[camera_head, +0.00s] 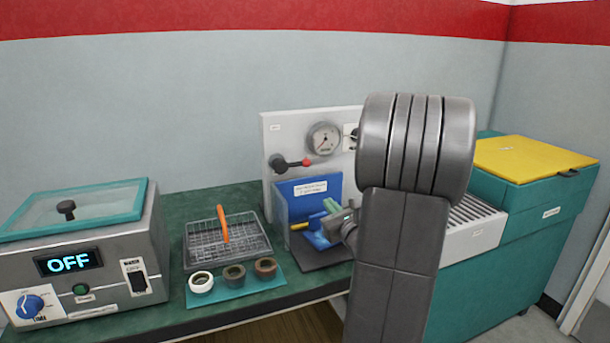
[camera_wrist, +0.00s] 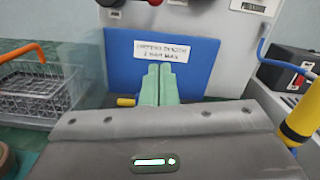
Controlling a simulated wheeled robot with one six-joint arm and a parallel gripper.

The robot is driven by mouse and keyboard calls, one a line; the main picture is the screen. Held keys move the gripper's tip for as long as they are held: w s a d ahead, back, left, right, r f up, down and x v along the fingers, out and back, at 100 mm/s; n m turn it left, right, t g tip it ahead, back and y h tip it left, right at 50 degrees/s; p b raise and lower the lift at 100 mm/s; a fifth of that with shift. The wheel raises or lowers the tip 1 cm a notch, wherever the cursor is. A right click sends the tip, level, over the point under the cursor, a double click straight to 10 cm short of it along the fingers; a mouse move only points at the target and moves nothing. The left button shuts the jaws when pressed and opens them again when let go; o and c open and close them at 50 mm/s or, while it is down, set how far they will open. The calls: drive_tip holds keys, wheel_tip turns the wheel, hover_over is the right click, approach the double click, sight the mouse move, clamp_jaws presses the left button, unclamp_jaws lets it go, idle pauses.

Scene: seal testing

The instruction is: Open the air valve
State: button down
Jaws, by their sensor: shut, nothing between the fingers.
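The air valve (camera_head: 280,163) is on the upright white panel, left of the round gauge. It has a dark round body and a lever ending in a red knob (camera_head: 307,162), and the lever points right. In the wrist view only the lower edges of the valve (camera_wrist: 112,3) and red knob (camera_wrist: 155,2) show at the top. My gripper (camera_head: 331,206) is in front of the blue fixture, below and right of the valve, apart from it. Its green fingers (camera_wrist: 158,84) are together and empty.
The blue fixture (camera_head: 292,197) with a label and clear side guard stands below the valve. A wire basket (camera_head: 195,243) with an orange handle and several rings on a teal mat (camera_head: 233,293) lie to the left. A yellow-lidded teal bin (camera_head: 535,157) stands at right.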

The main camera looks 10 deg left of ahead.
sight(291, 164)
drive_tip(key=x, duration=1)
drive_tip(key=r, duration=0.1)
drive_tip(key=r+p, duration=0.1)
drive_tip(key=shift+w+a+r, duration=0.1)
drive_tip(key=shift+a+r, duration=0.25)
drive_tip(key=shift+a, duration=0.05)
drive_tip(key=shift+a+r, duration=0.15)
drive_tip(key=shift+r, duration=0.45)
